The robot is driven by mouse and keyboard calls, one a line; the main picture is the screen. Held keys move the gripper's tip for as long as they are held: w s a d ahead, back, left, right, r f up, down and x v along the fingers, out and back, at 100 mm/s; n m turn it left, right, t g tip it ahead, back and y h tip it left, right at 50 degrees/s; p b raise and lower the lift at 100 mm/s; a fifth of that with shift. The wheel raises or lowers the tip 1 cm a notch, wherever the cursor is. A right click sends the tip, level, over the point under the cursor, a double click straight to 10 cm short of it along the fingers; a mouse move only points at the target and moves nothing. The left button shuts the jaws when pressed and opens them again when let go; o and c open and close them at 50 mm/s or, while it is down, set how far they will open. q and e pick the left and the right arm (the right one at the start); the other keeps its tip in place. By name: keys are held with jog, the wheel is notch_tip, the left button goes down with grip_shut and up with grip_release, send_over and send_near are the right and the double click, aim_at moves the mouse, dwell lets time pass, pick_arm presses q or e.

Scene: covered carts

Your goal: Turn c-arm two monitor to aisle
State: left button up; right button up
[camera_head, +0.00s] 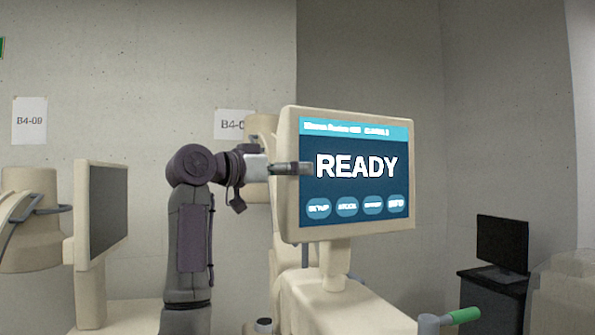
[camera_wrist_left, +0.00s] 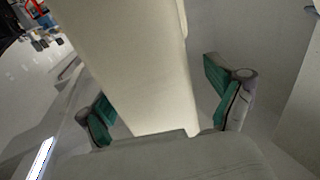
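A beige-framed monitor (camera_head: 347,235) stands on a short neck over a beige cart. My left gripper (camera_head: 305,168) is at the monitor's left edge, with a finger in front of the frame. In the left wrist view, my left gripper (camera_wrist_left: 165,108) is open, its green-padded fingers on either side of a beige panel (camera_wrist_left: 130,60), with gaps showing beside it.
Another beige monitor (camera_head: 82,215) with a dark screen stands at the left, turned to the right. A black computer monitor (camera_head: 502,243) stands on a dark cabinet (camera_head: 492,290) behind. A concrete wall (camera_head: 150,80) closes the back.

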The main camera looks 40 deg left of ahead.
pick_arm(q)
jog(key=shift+a+f, duration=0.1)
jog(key=shift+f, duration=0.05)
jog(key=v, duration=1.2)
